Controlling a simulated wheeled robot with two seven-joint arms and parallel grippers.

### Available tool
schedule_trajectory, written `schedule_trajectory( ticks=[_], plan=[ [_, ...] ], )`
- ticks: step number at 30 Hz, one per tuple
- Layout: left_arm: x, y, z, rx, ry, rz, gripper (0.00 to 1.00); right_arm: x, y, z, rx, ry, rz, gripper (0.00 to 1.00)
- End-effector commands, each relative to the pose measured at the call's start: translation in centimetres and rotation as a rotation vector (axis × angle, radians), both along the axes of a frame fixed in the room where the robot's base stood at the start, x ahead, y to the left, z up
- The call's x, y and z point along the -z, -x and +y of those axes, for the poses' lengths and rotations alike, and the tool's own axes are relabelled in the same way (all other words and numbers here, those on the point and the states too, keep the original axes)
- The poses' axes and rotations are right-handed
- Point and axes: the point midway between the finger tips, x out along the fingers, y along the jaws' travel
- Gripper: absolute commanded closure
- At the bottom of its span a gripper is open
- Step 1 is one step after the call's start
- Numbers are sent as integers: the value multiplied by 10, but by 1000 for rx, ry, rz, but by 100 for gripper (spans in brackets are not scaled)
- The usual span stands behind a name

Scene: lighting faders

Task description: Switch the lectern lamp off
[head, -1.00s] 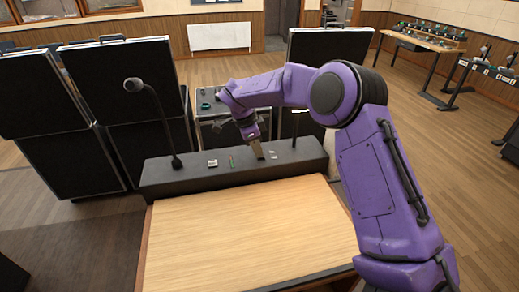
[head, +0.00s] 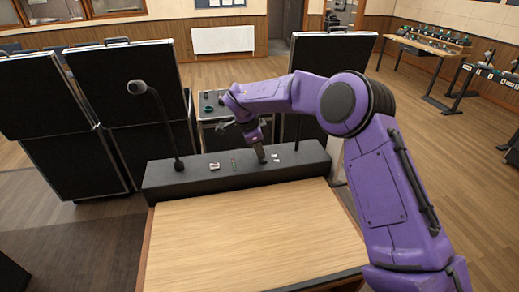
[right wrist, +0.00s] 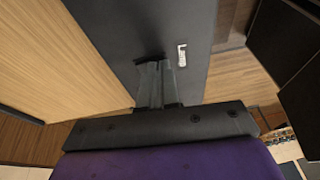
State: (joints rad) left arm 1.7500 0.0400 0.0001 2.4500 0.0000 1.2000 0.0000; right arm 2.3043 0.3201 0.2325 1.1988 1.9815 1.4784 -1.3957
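The lectern (head: 250,232) has a wooden top and a dark raised panel (head: 200,184) along its far edge. A dark gooseneck fitting (head: 137,87) rises from the panel's left part; I cannot tell whether it is the lamp or a microphone. Small controls sit on the panel: a pale one (head: 214,166), a greenish one (head: 234,164) and white marks (head: 276,157). My right gripper (head: 260,156) points down at the panel between the greenish control and the white marks. In the right wrist view its fingers (right wrist: 155,80) look shut, close beside a white-marked control (right wrist: 182,55). Contact is unclear.
Black cases (head: 75,110) stand behind the lectern on the left, another (head: 320,85) behind my right arm. A small equipment table (head: 212,108) stands behind the panel. Benches with devices (head: 430,60) are at the far right. The lectern's wooden top is clear.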

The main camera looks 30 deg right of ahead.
Motion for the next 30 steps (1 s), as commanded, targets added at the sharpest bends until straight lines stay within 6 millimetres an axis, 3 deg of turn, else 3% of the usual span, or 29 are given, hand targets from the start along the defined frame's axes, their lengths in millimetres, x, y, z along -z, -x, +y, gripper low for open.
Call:
schedule_trajectory(
  ticks=[7,9,12,15,21,25,30],
  plan=[
    [-7,0,0,0,0,0,100,-11,1,0,2,-2,1,100],
    [-14,0,0,0,0,0,100,-25,2,-1,4,-2,-2,100],
    [-9,0,0,0,0,0,100,-44,5,-4,10,-2,-6,100],
    [4,0,0,0,0,0,100,-64,6,5,11,1,-7,100],
    [11,0,0,0,0,0,100,-108,7,19,10,1,-5,100],
    [11,0,0,0,0,0,100,-127,8,25,9,1,-1,100],
    [11,0,0,0,0,0,100,-135,9,28,9,0,-1,100]
  ],
)
